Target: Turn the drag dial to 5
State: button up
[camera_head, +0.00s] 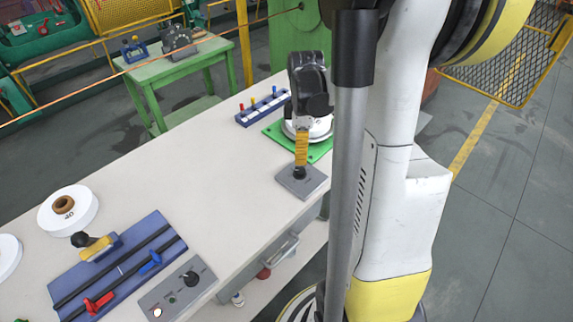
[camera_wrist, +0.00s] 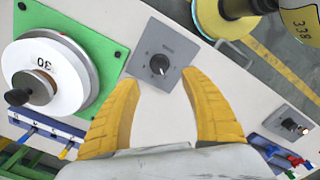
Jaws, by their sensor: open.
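A small square grey panel (camera_wrist: 172,47) with a black round knob (camera_wrist: 159,65), which I take as the drag dial, lies on the bench top. Marks ring the knob, but the numbers and its setting are too small to read. In the head view the same panel (camera_head: 312,186) lies under my gripper (camera_head: 301,168), which hides part of the knob. In the wrist view my gripper (camera_wrist: 158,80) has its yellow fingers spread, one on each side below the knob, with nothing between them. I cannot tell how high the fingertips are above the panel.
A white disc (camera_wrist: 62,75) marked 30 sits on a green plate (camera_wrist: 104,26) close by. A row of coloured levers (camera_head: 263,106) lies behind. Another grey panel (camera_head: 164,306) with a black knob, a blue board (camera_head: 95,275) and a white disc (camera_head: 52,219) are at left.

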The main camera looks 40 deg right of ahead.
aim_at(300, 170)
notch_tip(300, 170, down, 9)
jog(key=b, duration=0.3)
jog(key=shift+r, duration=0.1)
grip_shut()
